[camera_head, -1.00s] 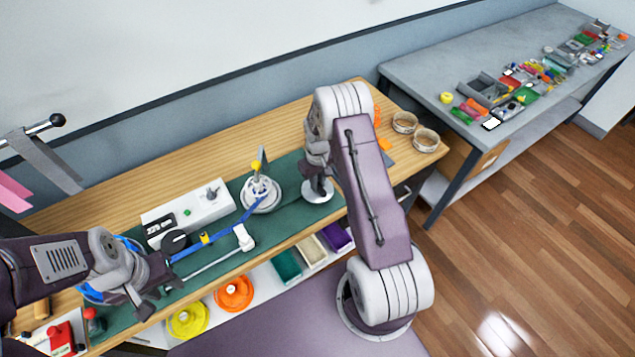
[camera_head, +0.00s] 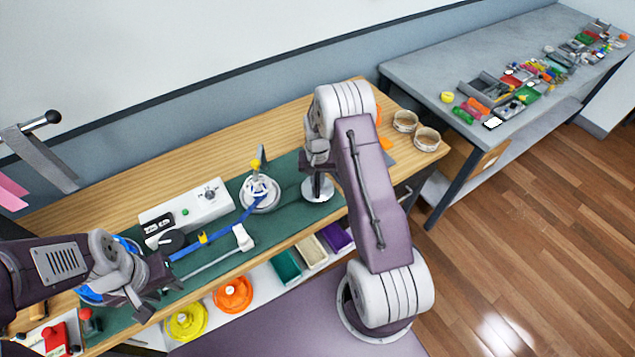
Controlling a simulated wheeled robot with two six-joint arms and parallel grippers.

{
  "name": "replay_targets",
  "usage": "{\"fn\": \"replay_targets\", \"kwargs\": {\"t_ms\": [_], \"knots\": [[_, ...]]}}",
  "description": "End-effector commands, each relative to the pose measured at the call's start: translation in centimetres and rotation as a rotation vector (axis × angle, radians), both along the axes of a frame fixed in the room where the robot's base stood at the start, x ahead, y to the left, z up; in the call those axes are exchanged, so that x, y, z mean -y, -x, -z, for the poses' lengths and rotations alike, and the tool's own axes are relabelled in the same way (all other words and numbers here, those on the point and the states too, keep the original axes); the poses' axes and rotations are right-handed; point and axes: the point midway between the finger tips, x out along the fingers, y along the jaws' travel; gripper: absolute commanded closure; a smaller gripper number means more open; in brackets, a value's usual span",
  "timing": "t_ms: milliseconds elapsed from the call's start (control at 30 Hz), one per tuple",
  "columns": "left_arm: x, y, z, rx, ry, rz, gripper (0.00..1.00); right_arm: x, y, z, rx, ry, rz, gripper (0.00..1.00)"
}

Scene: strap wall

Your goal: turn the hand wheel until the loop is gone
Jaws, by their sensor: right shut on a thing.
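A blue strap (camera_head: 222,227) with a yellow mark (camera_head: 203,238) runs nearly straight from near my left gripper to a white round fixture (camera_head: 261,198) with a yellow top. I cannot make out a loop. A pale round disc (camera_head: 317,190) sits right of that fixture, under my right gripper (camera_head: 318,178); it may be the hand wheel. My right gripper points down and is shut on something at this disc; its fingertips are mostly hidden. My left gripper (camera_head: 152,302) is over the mat at the left, fingers apart, in front of a blue round part (camera_head: 92,294).
A white control box (camera_head: 187,214) stands behind the strap. A white block (camera_head: 242,238) on a rod (camera_head: 208,259) lies in front. Yellow (camera_head: 187,321) and orange (camera_head: 233,294) spools and bins are on the shelf below. Two round containers (camera_head: 426,140) stand at the right end.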

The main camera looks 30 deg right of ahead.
Motion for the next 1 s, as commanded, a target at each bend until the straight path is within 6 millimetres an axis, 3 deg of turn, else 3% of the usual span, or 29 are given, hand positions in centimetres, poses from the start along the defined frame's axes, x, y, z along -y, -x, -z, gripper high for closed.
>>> {"fn": "replay_targets", "kwargs": {"t_ms": [767,800,867,1000], "knots": [[0.0,0.0,0.17,0.0,0.0,0.0,0.64,0.05,-0.15,-0.15,0.005,0.002,0.103,1.0],[0.0,0.0,0.17,0.0,0.0,0.0,0.64,0.05,-0.15,-0.15,0.005,0.002,0.103,0.77],[0.0,0.0,0.17,0.0,0.0,0.0,0.64,0.06,-0.14,-0.14,0.004,0.001,0.103,0.64],[0.0,0.0,0.18,0.0,0.0,0.0,0.64,0.03,-0.1,-0.1,0.003,0.001,0.103,0.64]]}}
